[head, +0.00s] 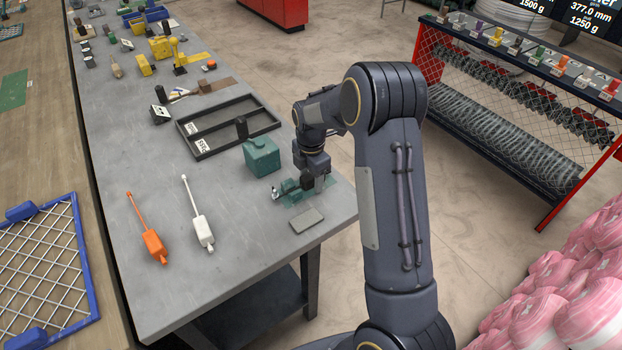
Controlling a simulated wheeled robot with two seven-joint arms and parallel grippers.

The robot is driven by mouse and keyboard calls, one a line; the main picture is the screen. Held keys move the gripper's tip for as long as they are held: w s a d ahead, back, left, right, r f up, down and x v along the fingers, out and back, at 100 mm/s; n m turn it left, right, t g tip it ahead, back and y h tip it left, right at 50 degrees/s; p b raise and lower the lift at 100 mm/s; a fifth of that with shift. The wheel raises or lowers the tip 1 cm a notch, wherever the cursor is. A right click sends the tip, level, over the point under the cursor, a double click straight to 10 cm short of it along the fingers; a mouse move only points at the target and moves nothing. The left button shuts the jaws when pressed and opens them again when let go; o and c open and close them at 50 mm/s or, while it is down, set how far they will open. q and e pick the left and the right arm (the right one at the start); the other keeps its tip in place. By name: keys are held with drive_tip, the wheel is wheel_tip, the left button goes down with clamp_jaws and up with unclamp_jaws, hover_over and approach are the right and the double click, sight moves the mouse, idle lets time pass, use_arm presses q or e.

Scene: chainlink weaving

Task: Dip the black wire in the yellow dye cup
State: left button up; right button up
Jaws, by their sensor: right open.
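My right gripper (308,183) points down at the near right of the grey table (150,250), open, just above or beside a small teal device (289,190). What lies between its fingers is too small to make out. No black wire can be picked out for certain. Yellow items stand at the far end of the table: a yellow block (160,47), a smaller yellow block (146,65) and a yellow stand (180,62). I cannot tell whether any is the dye cup. My left gripper is out of view.
A teal box (262,156) and a black tray (190,133) stand left of the gripper. An orange tool (154,246), a white tool (203,232) and a grey plate (307,220) lie nearer. A rack (524,57) with several small coloured items is at right.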

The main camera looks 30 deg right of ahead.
drive_tip(key=shift+c, duration=0.4)
drive_tip(key=c, duration=1.1)
drive_tip(key=shift+o, duration=0.2)
drive_tip(key=shift+r, duration=0.1)
drive_tip(key=shift+r, duration=0.2)
wheel_tip(320, 180, up, 2)
drive_tip(key=shift+w+r+b, duration=0.1)
drive_tip(key=shift+r+b, duration=0.1)
drive_tip(key=shift+b, duration=0.4)
drive_tip(key=s+r+b, duration=0.2)
drive_tip(key=s+r, duration=0.8)
drive_tip(key=s, duration=0.4)
drive_tip(key=shift+d, duration=0.2)
drive_tip(key=shift+s, duration=0.1)
